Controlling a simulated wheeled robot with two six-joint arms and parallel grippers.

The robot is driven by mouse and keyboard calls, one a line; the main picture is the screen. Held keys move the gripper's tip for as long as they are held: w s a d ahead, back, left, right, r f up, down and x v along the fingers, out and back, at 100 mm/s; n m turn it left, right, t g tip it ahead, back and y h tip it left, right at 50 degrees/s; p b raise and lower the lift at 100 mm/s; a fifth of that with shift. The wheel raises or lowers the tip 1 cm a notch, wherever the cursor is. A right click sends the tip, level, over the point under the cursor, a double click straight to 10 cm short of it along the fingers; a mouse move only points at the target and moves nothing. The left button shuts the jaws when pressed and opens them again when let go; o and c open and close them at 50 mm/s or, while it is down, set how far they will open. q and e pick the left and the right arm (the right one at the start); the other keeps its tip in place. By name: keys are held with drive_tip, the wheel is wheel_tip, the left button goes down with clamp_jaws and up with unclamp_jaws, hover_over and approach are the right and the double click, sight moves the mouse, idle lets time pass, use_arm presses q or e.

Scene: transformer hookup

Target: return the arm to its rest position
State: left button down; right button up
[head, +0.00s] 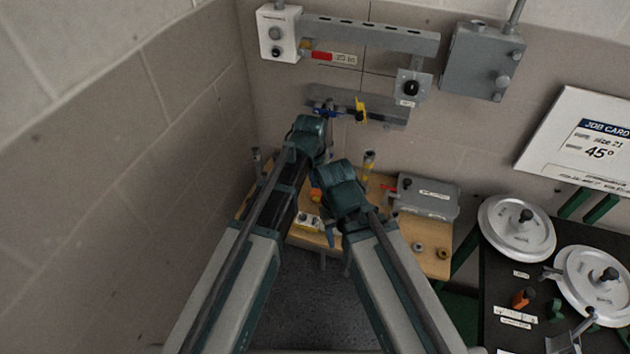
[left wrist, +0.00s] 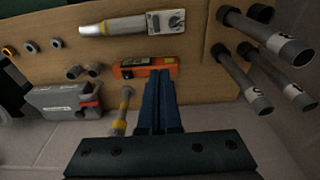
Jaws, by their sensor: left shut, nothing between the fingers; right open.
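My left gripper (left wrist: 160,78) has its two blue fingers together in the left wrist view, with nothing between them. It is over the wooden board (left wrist: 205,60), and its tips show next to an orange device (left wrist: 146,68). In the head view my left arm reaches up toward the back wall; its fingers are hidden behind the arm.
Several labelled pipes (left wrist: 268,35) stand at one end. A wall shelf (head: 358,104) is behind. Silver discs (head: 517,227) lie on a dark bench at right.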

use_arm(q)
drive_tip(key=s+a+r+g+y+p, duration=0.1)
drive_tip(key=s+a+r+p, duration=0.1)
drive_tip(key=s, duration=0.7)
drive_tip(key=s+a+r+g+y+p, duration=0.1)
drive_tip(key=s+a+r+p, duration=0.1)
drive_tip(key=s, duration=0.7)
drive_tip(key=shift+a, duration=0.75)
